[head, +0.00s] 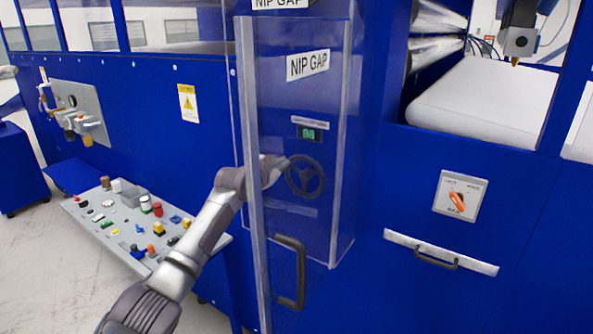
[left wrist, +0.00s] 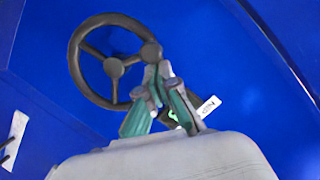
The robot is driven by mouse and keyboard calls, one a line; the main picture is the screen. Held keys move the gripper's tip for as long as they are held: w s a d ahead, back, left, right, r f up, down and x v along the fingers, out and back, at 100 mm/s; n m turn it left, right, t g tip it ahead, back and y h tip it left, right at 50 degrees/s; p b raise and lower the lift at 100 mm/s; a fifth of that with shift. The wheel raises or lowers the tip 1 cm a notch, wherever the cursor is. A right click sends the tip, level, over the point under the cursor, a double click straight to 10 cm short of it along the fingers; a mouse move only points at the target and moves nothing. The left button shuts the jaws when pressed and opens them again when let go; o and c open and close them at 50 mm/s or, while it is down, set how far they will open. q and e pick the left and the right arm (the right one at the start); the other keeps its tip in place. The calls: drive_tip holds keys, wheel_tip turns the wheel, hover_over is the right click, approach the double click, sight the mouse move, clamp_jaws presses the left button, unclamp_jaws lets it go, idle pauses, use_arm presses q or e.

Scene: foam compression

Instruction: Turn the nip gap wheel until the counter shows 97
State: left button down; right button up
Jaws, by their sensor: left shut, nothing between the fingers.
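The nip gap wheel (head: 305,177) is a dark three-spoked handwheel on the blue machine front, under a "NIP GAP" label. In the left wrist view the wheel (left wrist: 82,75) has a round knob (left wrist: 151,52) on its rim. The counter (head: 309,134) above the wheel has small green digits, too small to read surely. My left gripper (head: 280,163) is at the wheel's left edge. In the left wrist view its shut fingers (left wrist: 158,72) are empty, their tips close by the knob; I cannot tell whether they touch. My right gripper is out of view.
A clear cover with a pale frame (head: 252,205) and a dark handle (head: 291,272) stands before the wheel recess, close to my left arm. A sloping button panel (head: 105,222) is at left. An orange rotary switch (head: 457,201) and a drawer-like handle (head: 436,259) are at right.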

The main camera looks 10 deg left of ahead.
use_arm(q)
drive_tip(key=shift+w+a+f+n+g+h+b, duration=0.2)
drive_tip(key=shift+a+f+n+h+b, duration=0.25)
drive_tip(key=shift+f+n+b, duration=0.55)
drive_tip(key=shift+w+a+f+n+g+h+b, duration=0.1)
drive_tip(key=shift+a+f+n+g+h+b, duration=0.35)
drive_tip(key=shift+n+b, duration=0.9)
drive_tip(key=shift+w+a+f+n+g+h+b, duration=0.2)
drive_tip(key=shift+f+n+h+b, duration=0.3)
drive_tip(key=shift+f+n+b, duration=0.65)
drive_tip(key=shift+r+t, duration=0.25)
drive_tip(key=shift+s, duration=0.1)
